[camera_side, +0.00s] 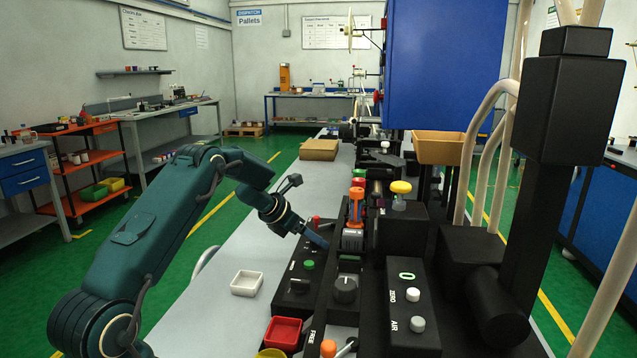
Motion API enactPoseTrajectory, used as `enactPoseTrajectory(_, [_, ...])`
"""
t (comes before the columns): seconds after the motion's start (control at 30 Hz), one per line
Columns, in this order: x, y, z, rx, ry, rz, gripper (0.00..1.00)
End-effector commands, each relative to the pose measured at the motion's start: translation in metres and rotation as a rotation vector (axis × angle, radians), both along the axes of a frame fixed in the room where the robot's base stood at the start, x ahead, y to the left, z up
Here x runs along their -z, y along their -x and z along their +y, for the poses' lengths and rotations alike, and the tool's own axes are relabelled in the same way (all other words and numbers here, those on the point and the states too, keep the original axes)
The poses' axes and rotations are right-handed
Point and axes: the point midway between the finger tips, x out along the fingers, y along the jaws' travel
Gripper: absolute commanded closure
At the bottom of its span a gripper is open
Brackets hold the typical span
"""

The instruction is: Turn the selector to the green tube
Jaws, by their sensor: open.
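The likely selector is a black round knob (345,289) on a dark panel near the middle of the bench. A light pointer mark on it is too small to read. No green tube can be made out for certain; a small green cap (358,172) shows further back, above a red one. My gripper (318,239) is open, just behind and left of the knob and above the panels, apart from the knob. Its fingers point down and to the right, and nothing shows between them.
A panel with a green button (309,264) lies left of the knob. An orange-topped device (354,225) stands behind it. A panel with ZERO and AIR buttons (408,312) is at right. A white tray (247,283) and red bin (283,333) sit left and in front.

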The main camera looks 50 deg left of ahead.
Motion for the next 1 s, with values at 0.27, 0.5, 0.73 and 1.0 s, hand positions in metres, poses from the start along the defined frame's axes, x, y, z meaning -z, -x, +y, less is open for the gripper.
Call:
enactPoseTrajectory(0.27, [-0.0004, 0.0001, 0.0, 0.0, 0.0, 0.0, 1.0])
enactPoseTrajectory(0.5, [-0.0004, -0.0005, -0.0021, -0.049, 0.001, 0.002, 1.0])
enactPoseTrajectory(0.73, [0.0002, -0.0006, -0.0038, -0.204, -0.001, 0.005, 1.0])
enactPoseTrajectory(1.0, [-0.0006, -0.001, -0.0029, -0.264, -0.001, -0.002, 1.0])
